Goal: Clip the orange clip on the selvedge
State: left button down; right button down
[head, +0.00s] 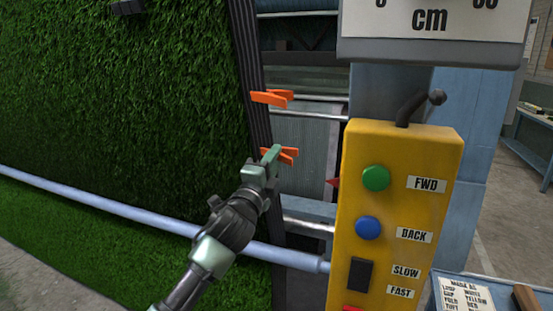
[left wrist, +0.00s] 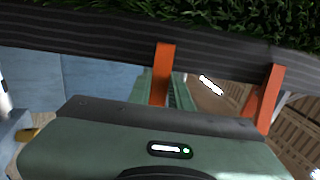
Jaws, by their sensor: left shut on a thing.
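My left gripper (head: 268,161) is shut on an orange clip (head: 290,154) at the right edge of the turf. The black selvedge (head: 249,62) runs down that edge. The held clip's left end meets the selvedge. In the left wrist view the held clip (left wrist: 163,72) stands between my fingers with its tip overlapping the dark selvedge (left wrist: 90,38); whether its jaws grip the band is hard to tell. A second orange clip (head: 271,97) sits higher on the selvedge and also shows in the left wrist view (left wrist: 268,97). My right gripper is out of view.
A yellow control box (head: 398,250) with green and blue buttons stands close right of my gripper. A pale blue bar (head: 110,211) crosses the turf (head: 120,110) below. A cm sign (head: 430,22) hangs above the box. A tally card (head: 465,297) lies at lower right.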

pick_arm(q)
jog(key=shift+w+a, duration=0.1)
jog(key=shift+a, duration=0.15)
